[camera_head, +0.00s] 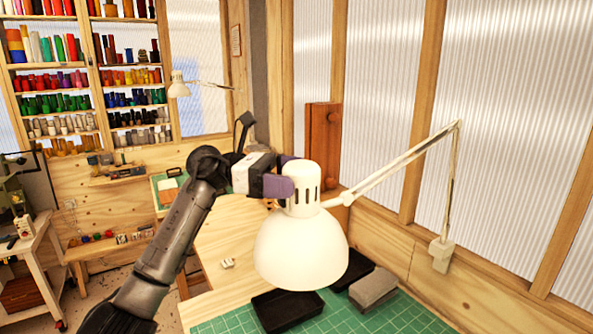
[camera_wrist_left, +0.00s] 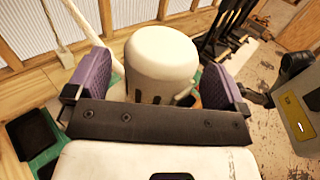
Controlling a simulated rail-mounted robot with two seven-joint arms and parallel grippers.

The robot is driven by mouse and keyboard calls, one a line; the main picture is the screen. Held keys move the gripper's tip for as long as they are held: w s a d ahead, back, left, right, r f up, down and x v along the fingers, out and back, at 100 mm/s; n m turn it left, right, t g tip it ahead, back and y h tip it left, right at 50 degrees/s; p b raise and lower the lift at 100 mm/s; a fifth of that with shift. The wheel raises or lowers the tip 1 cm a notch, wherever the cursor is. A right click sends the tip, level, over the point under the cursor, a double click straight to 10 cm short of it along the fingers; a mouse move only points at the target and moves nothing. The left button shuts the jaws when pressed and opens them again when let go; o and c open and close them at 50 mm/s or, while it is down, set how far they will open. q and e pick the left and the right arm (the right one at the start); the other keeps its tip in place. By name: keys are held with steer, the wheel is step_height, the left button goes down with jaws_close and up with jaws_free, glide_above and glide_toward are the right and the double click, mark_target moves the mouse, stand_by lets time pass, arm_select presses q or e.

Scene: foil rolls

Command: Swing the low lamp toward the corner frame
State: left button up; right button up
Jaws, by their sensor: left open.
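The low lamp (camera_head: 301,247) has a white dome shade with a slotted cap and hangs over the green cutting mat at the front. Its jointed arm (camera_head: 405,160) runs up right to a bracket on the wooden wall. My left gripper (camera_head: 283,176) is at the cap's left side, its purple fingers open. In the left wrist view the lamp cap (camera_wrist_left: 163,58) shows between the spread fingers of my gripper (camera_wrist_left: 160,80); I cannot tell whether they touch it. The wooden corner frame (camera_head: 275,70) stands behind, left of the translucent panels. My right gripper is out of view.
Black trays (camera_head: 287,310) and a grey block (camera_head: 374,289) lie on the green mat (camera_head: 400,318) below the shade. A second white lamp (camera_head: 178,86) is at the back left. A thread rack (camera_head: 85,80) stands on the far wall. The bench left of the shade is mostly clear.

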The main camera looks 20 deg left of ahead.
arm_select(q)
steer(key=shift+w+d, duration=0.15)
steer(key=shift+d, duration=0.6)
steer(key=shift+c, duration=0.3)
